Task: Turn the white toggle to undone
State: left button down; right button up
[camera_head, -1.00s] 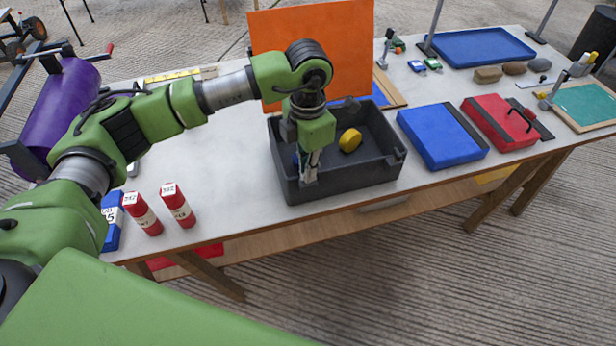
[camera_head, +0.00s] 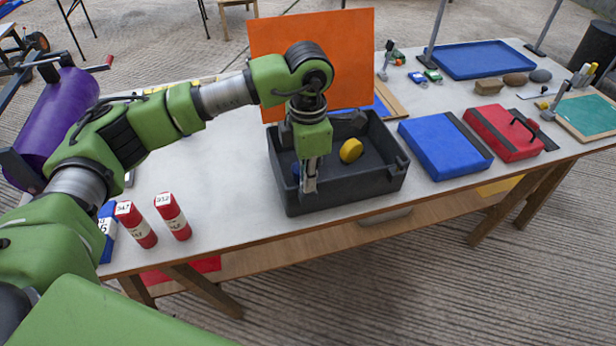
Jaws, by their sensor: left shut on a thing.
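My left gripper (camera_head: 310,186) reaches straight down into a dark grey crate (camera_head: 340,194), near the inner side of its front wall. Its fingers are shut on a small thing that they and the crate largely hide. I cannot make out the white toggle for certain in the head view; no clear toggle shape or position shows. A yellow round piece (camera_head: 351,150) lies in the crate to the right of the gripper, apart from it. A bit of blue shows just left of the fingers. My right gripper is not in view.
An orange panel (camera_head: 320,50) stands behind the crate. Blue (camera_head: 440,150) and red (camera_head: 500,132) cases lie to the right. Two red cylinders (camera_head: 135,224) stand near the front left edge, and a purple drum (camera_head: 62,115) is at far left. The table's left middle is clear.

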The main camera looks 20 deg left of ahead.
pick_arm(q)
jog(key=c, duration=2.2)
grip_release()
notch_tip(320, 180, up, 12)
jog(key=shift+r, duration=0.1)
